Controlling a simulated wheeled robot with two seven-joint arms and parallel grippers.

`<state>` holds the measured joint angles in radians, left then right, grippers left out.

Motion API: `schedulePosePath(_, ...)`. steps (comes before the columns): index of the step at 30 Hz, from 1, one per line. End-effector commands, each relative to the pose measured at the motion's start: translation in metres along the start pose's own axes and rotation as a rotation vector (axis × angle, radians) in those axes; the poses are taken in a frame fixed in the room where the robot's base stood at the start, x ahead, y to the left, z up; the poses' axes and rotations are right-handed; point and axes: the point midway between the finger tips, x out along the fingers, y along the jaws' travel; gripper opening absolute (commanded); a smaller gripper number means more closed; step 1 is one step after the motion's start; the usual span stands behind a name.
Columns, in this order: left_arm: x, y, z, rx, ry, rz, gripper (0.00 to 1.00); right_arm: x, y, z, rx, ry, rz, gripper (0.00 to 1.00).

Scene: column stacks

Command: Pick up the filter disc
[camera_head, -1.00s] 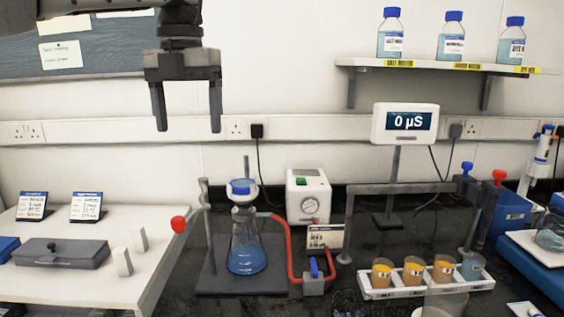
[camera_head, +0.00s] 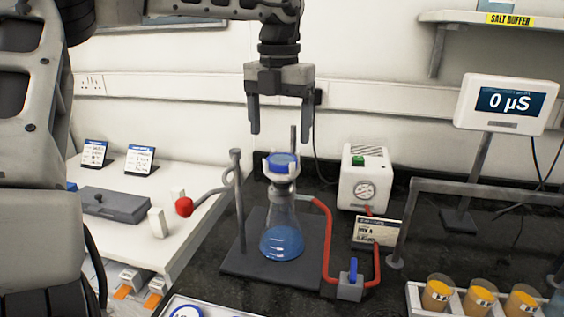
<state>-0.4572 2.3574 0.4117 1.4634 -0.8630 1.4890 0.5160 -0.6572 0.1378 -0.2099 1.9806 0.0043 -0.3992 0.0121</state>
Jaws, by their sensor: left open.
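My left gripper (camera_head: 280,131) hangs fingers down, open and empty, in the upper middle of the head view. Just below its fingertips, apart from it, a white funnel with a round blue disc-like top (camera_head: 283,160) sits on a flask (camera_head: 282,225) of blue liquid. I cannot tell whether that blue top is the filter disc. At the bottom edge, a pale tray (camera_head: 212,306) with a round blue-rimmed mark or item is cut off by the frame. My right gripper is not in view.
The flask stands on a dark stand base (camera_head: 245,262) beside an upright rod (camera_head: 239,195). A red hose (camera_head: 327,240) runs to a blue-handled valve (camera_head: 350,282) near a white pump (camera_head: 364,180). Beakers of orange liquid (camera_head: 436,294) stand at lower right. A grey box (camera_head: 113,205) lies left.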

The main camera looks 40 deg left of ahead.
Motion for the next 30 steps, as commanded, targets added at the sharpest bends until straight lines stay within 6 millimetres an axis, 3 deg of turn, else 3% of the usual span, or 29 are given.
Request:
schedulePosePath(5, 0.012, 0.0, 0.001, 0.001, 0.003, 0.0, 0.79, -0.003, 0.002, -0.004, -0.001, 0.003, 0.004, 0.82)
schedulePosePath(13, 0.05, -0.002, 0.003, 0.0, 0.003, 0.0, 0.79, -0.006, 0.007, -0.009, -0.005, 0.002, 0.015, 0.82)
schedulePosePath(22, 0.056, -0.002, 0.003, 0.0, -0.001, 0.0, 0.79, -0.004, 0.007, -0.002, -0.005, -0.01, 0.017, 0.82)
schedulePosePath(23, 0.056, -0.002, 0.003, 0.0, -0.001, 0.0, 0.73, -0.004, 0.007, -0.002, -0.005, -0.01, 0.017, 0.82)
schedulePosePath(27, 0.056, -0.002, 0.003, 0.0, -0.001, 0.0, 0.34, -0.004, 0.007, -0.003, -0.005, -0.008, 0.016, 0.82)
schedulePosePath(30, 0.056, -0.002, 0.003, 0.0, -0.001, 0.0, 0.31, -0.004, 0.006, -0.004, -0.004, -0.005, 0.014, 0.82)
